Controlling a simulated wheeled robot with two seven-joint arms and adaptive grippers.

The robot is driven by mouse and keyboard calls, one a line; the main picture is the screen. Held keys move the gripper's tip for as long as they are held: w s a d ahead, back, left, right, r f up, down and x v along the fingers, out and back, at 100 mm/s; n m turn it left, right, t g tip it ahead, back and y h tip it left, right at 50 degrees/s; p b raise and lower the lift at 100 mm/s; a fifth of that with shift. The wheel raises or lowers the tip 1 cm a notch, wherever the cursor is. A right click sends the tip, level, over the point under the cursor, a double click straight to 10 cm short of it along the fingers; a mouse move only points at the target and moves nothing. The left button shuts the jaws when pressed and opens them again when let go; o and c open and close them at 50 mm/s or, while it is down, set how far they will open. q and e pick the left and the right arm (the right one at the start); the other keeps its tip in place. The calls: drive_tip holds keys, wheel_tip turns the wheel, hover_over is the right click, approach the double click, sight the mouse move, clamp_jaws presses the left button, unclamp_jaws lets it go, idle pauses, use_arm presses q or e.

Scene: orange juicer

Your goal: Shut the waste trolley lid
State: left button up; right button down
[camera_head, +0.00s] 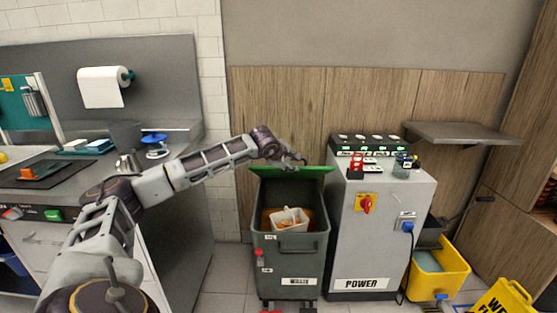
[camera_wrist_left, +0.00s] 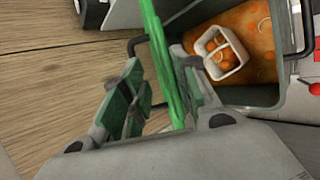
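The grey waste trolley (camera_head: 296,262) stands on the floor with its green lid (camera_head: 318,171) raised at the back, seen nearly edge-on. In the left wrist view the lid (camera_wrist_left: 165,62) runs as a green strip between my left gripper's fingers. My left gripper (camera_head: 291,161) is at the lid's upper edge; its fingers (camera_wrist_left: 158,82) are apart, one on each side of the lid. A gap shows on one side; whether the other finger touches cannot be told. The trolley's open top shows orange waste (camera_wrist_left: 257,58) and a white basket (camera_wrist_left: 219,53) inside. My right gripper is not in view.
A grey power cabinet (camera_head: 372,240) stands close on the trolley's right. A wood panel wall (camera_head: 275,100) is behind it. A counter (camera_head: 60,170) is on the left. A yellow bucket (camera_head: 450,275) and yellow wet-floor sign (camera_head: 503,298) are at the right.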

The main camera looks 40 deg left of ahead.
use_arm(q)
drive_tip(key=s+d+f+b+v, duration=0.1)
drive_tip(key=b+v, duration=0.3)
drive_tip(key=v, duration=1.1)
drive_tip(key=shift+s+f+b, duration=0.2)
drive_tip(key=shift+f+b, duration=0.15)
drive_tip(key=shift+f, duration=0.05)
idle(1.9)
idle(0.5)
idle(0.5)
